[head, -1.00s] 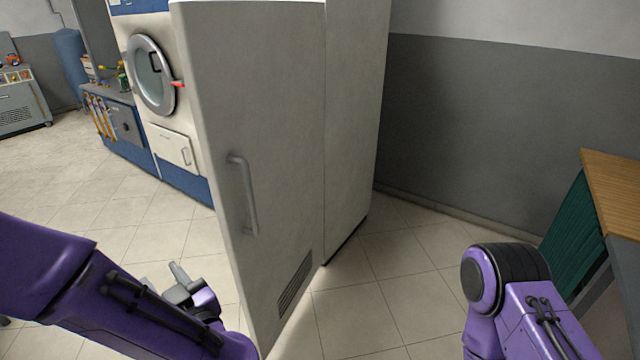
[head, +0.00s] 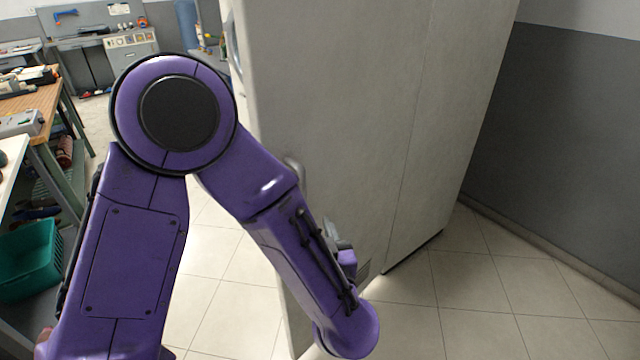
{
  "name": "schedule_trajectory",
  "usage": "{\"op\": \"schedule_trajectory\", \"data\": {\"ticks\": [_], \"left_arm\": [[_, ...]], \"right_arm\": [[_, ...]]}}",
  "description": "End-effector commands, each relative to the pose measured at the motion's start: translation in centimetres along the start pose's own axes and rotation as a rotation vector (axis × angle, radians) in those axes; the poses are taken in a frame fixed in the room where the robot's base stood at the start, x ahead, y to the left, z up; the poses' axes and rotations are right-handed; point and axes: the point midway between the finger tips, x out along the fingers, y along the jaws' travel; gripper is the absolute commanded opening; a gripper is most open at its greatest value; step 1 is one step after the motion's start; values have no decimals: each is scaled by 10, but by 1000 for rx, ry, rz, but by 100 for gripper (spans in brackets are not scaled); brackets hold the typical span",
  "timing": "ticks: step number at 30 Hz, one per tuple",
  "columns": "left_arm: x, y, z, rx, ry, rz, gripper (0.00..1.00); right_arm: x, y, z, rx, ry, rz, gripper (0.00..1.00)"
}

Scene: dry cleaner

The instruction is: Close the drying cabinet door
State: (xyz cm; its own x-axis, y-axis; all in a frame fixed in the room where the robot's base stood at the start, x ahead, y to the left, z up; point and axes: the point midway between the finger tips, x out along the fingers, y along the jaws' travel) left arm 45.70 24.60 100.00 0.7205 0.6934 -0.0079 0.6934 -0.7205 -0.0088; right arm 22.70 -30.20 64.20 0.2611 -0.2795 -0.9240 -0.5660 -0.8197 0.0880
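The drying cabinet door (head: 335,90) is a tall off-white panel in the middle of the head view, standing open. Its bar handle (head: 297,172) is on its left part, partly hidden by my arm. The cabinet body (head: 455,100) stands behind it to the right. My purple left arm crosses in front of the door's lower part. A small part of my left gripper (head: 334,232) shows past the forearm, near the door face and right of the handle. The rest is hidden, and I cannot tell whether it touches the door. My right gripper is out of view.
Tiled floor (head: 480,300) is clear at the lower right, beside a grey wall (head: 575,150). At the left are a workbench (head: 30,100) with tools and a green basket (head: 28,258). More benches stand at the back left.

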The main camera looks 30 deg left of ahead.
Motion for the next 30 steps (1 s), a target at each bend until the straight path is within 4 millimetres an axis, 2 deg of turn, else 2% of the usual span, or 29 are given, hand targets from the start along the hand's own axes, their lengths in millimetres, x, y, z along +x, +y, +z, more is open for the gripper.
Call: {"op": "schedule_trajectory", "data": {"ticks": [4, 12, 15, 19, 26, 27, 29, 30], "left_arm": [[15, -3, -3, -4, -1, -4, 41], [78, -1, -2, -2, -2, -4, 41], [93, 0, -1, -1, -2, -1, 41], [103, 0, -1, 0, 0, 0, 41], [104, 0, 0, 1, 1, 1, 41], [104, 0, 0, 0, 1, 1, 34], [104, 0, 0, 0, 1, 1, 15], [104, 0, 0, 0, 1, 1, 2]], "right_arm": [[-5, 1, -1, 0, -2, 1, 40], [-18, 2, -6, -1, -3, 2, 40], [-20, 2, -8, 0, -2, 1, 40], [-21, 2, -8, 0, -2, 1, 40], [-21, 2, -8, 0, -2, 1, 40], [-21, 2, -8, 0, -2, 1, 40], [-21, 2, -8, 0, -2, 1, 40], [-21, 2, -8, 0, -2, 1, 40]]}}
